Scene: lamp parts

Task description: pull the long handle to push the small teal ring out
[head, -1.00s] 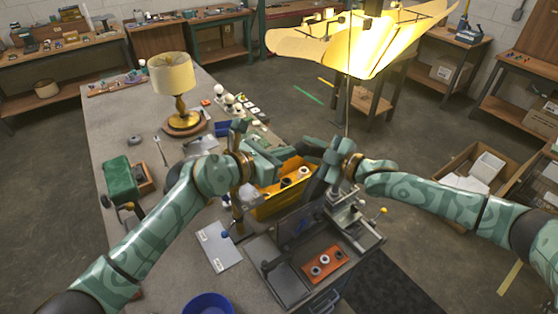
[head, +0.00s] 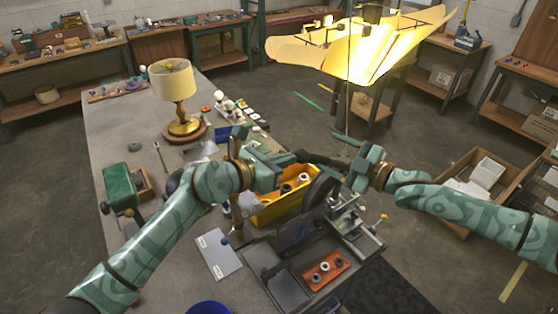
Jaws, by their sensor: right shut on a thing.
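My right gripper (head: 347,168) is shut on a dark bar (head: 316,158), which looks like the long handle, above the far end of the bench. The bar runs left towards my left gripper (head: 280,166). The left gripper's fingertips are too small and overlapped to tell whether they are open or touch the bar. A dark round-sided tool (head: 320,190), perhaps the press, stands below the bar and is partly covered by my grippers. I cannot make out the small teal ring.
A yellow bin (head: 268,217) with several spools sits below my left gripper. A red block (head: 334,275) with dark and pale rings lies near the front. A lamp (head: 174,82), a green tool (head: 120,185), a white card (head: 218,254) and a blue bowl (head: 208,307) are on the bench. A lit shade hangs beyond.

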